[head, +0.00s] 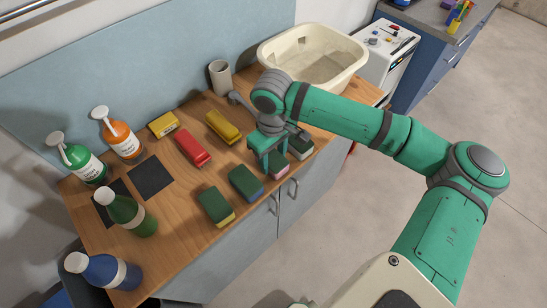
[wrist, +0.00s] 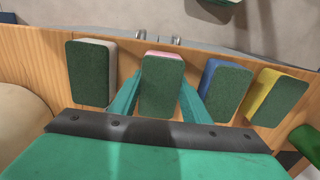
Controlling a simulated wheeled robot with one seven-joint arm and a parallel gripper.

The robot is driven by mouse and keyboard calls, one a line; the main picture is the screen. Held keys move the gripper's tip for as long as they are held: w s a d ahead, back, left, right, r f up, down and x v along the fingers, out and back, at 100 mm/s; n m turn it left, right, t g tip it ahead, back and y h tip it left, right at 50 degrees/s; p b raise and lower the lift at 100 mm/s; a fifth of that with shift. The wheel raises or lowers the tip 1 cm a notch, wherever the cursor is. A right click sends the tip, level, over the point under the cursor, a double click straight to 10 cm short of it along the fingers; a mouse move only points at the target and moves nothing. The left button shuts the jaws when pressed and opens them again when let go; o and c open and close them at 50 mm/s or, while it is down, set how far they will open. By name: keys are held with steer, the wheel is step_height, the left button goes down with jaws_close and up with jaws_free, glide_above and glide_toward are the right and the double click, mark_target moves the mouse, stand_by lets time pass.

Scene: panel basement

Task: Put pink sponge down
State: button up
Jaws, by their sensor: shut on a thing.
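The pink sponge (wrist: 161,84) has a dark green scouring top and a pink side. In the wrist view it is between the two fingers of my gripper (wrist: 160,100), which is shut on it. In the head view the pink sponge (head: 278,169) is partly hidden behind my green fingers (head: 266,150), near the front edge of the wooden counter (head: 185,210). It stands in a row between a white sponge and a blue sponge. It looks to be at or very near the counter top; I cannot tell whether it touches.
Beside it are a white sponge (head: 300,146), a blue sponge (head: 246,183) and a yellow sponge (head: 215,207). Behind are a red brush-like block (head: 192,148) and a yellow one (head: 223,127). Several bottles stand left, including a green one (head: 130,213). A cream basin (head: 310,58) stands at the back right.

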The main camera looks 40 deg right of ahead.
mark_target(273, 158)
steer(key=shift+f, duration=0.15)
steer(key=o, duration=0.9)
steer(key=shift+d, duration=0.1)
step_height(273, 158, up, 12)
steer(key=shift+r, duration=0.15)
stand_by(0.3)
